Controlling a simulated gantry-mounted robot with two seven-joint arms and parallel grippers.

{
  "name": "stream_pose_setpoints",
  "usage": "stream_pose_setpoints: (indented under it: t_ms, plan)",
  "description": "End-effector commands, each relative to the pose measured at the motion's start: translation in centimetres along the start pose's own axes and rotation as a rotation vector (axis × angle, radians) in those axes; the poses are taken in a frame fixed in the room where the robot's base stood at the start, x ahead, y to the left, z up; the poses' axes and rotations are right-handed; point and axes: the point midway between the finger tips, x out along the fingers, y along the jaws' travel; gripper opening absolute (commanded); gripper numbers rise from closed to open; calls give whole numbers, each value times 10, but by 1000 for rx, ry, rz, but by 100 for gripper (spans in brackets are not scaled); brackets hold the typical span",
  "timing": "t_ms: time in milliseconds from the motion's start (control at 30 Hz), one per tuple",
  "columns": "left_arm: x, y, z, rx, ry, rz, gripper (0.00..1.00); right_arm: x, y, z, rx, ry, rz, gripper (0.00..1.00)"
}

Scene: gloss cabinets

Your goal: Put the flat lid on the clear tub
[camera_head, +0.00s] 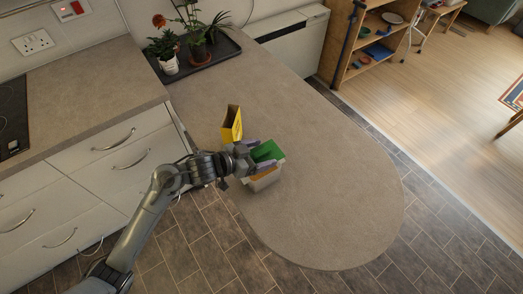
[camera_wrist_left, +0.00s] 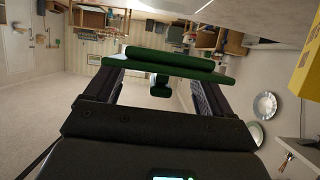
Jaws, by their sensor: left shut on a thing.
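The green flat lid (camera_head: 268,151) is in my left gripper (camera_head: 256,158), over the peninsula counter. In the left wrist view the lid (camera_wrist_left: 175,63) spans the fingertips of the left gripper (camera_wrist_left: 160,82), with a small green knob on the side toward the palm. The pale clear tub (camera_head: 265,181) stands on the counter just below the lid and gripper; its top is partly hidden by them. Whether the lid touches the tub's rim I cannot tell. The tub does not show clearly in the left wrist view. My right gripper is in neither view.
A yellow box (camera_head: 232,123) stands close behind the gripper and shows at the right edge of the left wrist view (camera_wrist_left: 305,65). Potted plants on a dark tray (camera_head: 203,57) are at the counter's back. The counter's rounded end (camera_head: 340,205) is clear.

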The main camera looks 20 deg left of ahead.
Motion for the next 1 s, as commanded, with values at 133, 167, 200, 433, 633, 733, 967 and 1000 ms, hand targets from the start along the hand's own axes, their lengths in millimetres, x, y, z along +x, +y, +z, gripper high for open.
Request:
stream_pose_setpoints:
  t_ms: [133, 167, 200, 433, 633, 733, 967, 1000]
  plan:
    - [0, 0, 0, 0, 0, 0, 53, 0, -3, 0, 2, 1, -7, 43]
    - [0, 0, 0, 0, 0, 1, 53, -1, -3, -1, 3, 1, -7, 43]
    - [0, 0, 0, 0, 0, 1, 53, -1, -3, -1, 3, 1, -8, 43]
    - [-1, 0, -2, -1, -3, 1, 53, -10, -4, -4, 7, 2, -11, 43]
    - [6, 0, 14, -1, -1, 1, 53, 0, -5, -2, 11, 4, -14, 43]
    - [9, 0, 22, 0, -2, 1, 53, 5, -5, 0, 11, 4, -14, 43]
    - [15, 0, 36, -1, -1, 1, 53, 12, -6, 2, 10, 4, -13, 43]
    - [16, 0, 38, 0, -1, 1, 53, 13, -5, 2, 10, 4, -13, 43]
